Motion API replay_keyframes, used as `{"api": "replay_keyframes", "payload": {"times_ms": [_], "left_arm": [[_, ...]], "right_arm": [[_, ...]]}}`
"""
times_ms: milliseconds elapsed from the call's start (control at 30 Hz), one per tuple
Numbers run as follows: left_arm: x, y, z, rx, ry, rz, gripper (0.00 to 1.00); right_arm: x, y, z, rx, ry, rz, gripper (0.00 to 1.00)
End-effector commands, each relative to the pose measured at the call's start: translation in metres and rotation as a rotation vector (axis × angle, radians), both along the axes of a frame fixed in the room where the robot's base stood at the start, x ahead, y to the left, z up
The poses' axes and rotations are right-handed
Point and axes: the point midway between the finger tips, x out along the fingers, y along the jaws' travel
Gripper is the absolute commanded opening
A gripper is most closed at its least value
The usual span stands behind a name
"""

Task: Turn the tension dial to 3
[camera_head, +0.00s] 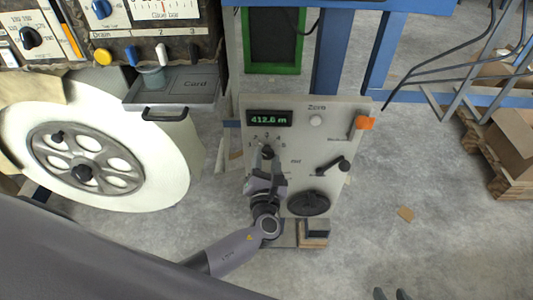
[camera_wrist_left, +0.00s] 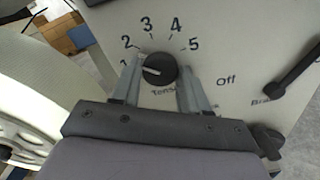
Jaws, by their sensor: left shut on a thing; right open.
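The tension dial (camera_wrist_left: 161,67) is a round black knob on a pale panel, with the numbers 1 to 5 in an arc above it. Its white mark points left, toward the 1 in the left wrist view. In the head view the dial (camera_head: 267,151) sits below the number 3. My left gripper (camera_head: 266,168) is shut on the dial, with one finger on each side of it in the left wrist view (camera_wrist_left: 159,80). My right gripper (camera_head: 391,295) shows only its fingertips at the bottom edge of the head view, apart and empty.
The panel (camera_head: 338,133) also bears a display reading 412.6 m (camera_head: 270,118), an orange-tipped lever (camera_head: 362,123), a black lever (camera_head: 340,164) and a black handwheel (camera_head: 308,203). A large white roll (camera_head: 130,160) and a grey card tray (camera_head: 175,90) stand at left.

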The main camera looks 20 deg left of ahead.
Motion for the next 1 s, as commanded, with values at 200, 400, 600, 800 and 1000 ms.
{"api": "replay_keyframes", "payload": {"times_ms": [200, 400, 600, 800, 1000], "left_arm": [[0.001, 0.0, 0.005, 0.203, 0.056, 0.0, 0.14], [0.001, 0.0, 0.004, 0.385, 0.109, 0.0, 0.14], [0.001, 0.0, 0.004, 0.557, 0.158, 0.001, 0.14], [0.001, 0.0, 0.003, 0.7, 0.199, 0.002, 0.14], [0.001, 0.0, 0.003, 0.8, 0.226, 0.003, 0.14]], "right_arm": [[0.002, 0.002, 0.024, 0.003, -0.004, 0.001, 0.43], [0.004, 0.002, 0.04, 0.003, -0.009, 0.001, 0.43], [0.005, 0.001, 0.051, -0.002, -0.018, 0.003, 0.43], [0.004, -0.001, 0.053, -0.009, -0.019, 0.002, 0.43], [0.002, -0.004, 0.053, -0.016, -0.015, -0.002, 0.43]]}}
